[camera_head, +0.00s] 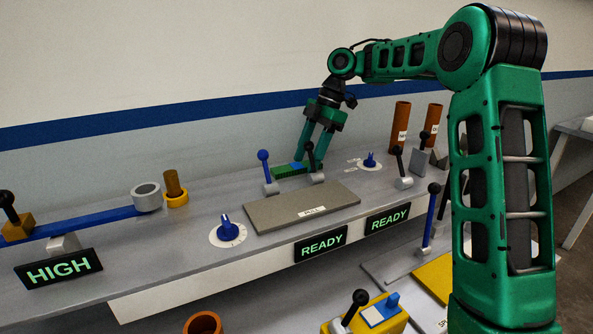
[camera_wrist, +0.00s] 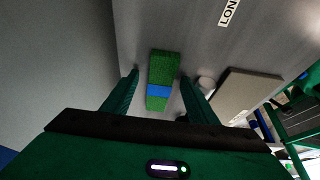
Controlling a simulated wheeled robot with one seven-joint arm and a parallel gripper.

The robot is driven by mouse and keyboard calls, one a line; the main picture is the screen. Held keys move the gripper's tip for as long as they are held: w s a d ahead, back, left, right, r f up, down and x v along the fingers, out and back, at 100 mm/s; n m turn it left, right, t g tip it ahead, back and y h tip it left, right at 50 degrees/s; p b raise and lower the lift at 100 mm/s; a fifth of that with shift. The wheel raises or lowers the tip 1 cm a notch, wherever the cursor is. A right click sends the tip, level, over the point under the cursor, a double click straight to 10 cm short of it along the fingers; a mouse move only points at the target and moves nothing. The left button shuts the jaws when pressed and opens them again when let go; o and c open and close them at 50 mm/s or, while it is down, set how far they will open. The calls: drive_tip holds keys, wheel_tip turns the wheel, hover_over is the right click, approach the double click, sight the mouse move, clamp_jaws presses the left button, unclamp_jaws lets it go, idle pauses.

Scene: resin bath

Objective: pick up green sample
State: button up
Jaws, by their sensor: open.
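The green sample (camera_head: 312,167) is a small green block with a blue band across it, lying on the grey bench behind the blue-handled lever. In the wrist view the green sample (camera_wrist: 162,68) lies between the two fingers, with bare bench on both sides of it. My gripper (camera_head: 312,160) points down at the sample. In the wrist view my gripper (camera_wrist: 163,84) is open, one finger on each side of the sample, with gaps left and right. Whether the fingertips are down at bench height is hard to tell.
A blue-handled lever (camera_head: 267,172) and a black-handled lever (camera_head: 313,162) stand close in front of the sample. A grey plate (camera_head: 300,207) labelled PULL lies before them. A blue knob (camera_head: 370,160) and two brown cylinders (camera_head: 400,128) are to the right. The wall is behind.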

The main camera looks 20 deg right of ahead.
drive_tip(key=c, duration=1.1)
drive_tip(key=shift+r, duration=0.15)
